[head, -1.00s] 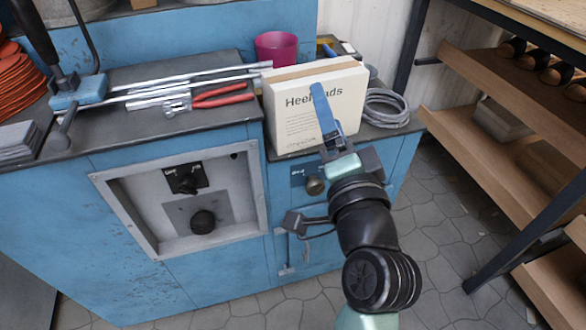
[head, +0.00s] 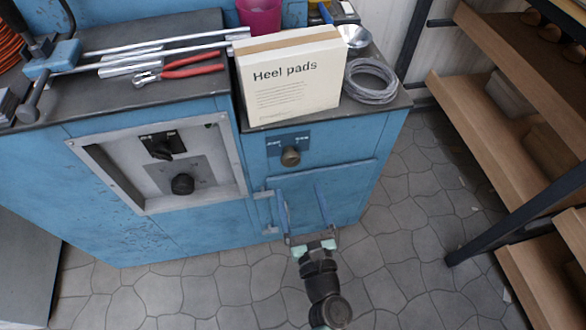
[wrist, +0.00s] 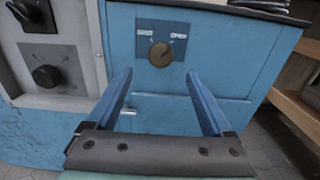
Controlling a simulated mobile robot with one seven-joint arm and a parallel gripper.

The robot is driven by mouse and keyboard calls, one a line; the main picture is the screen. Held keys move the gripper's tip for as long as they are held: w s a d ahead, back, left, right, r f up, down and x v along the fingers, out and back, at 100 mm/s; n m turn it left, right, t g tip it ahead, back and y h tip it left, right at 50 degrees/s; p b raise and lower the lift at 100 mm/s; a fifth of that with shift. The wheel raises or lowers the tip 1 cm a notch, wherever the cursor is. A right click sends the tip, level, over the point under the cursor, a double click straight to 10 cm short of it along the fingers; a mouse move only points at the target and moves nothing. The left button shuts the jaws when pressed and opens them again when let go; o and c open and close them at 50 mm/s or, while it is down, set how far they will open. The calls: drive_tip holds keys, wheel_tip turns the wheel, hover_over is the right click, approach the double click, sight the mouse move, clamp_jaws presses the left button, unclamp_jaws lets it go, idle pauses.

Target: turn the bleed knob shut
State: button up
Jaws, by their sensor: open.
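The bleed knob appears to be the small round brass knob (head: 290,157) on a dark blue label plate (head: 272,146) on the cabinet front. In the wrist view the knob (wrist: 160,54) sits upper centre, below two small white labels; the right one reads OPEN, the left is too blurred to read surely. I cannot tell surely where the knob points. My gripper (head: 298,188) is open and empty, its two blue fingers spread wide. It is below and in front of the knob, apart from it. In the wrist view the knob shows just beyond the fingertips (wrist: 159,73), between them.
A grey-framed panel (head: 232,165) with two black knobs is left of the bleed knob. A Heel pads box (head: 290,85) stands on the cabinet top above, beside a grey cable coil (head: 372,82). Wooden shelves (head: 480,90) are at right. Tiled floor (head: 410,240) is clear between.

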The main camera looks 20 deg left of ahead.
sight(292, 163)
drive_tip(key=b+x, duration=0.1)
drive_tip(key=x, duration=0.6)
drive_tip(key=shift+w+a, duration=0.1)
drive_tip(key=shift+w, duration=0.05)
drive_tip(key=c, duration=1.3)
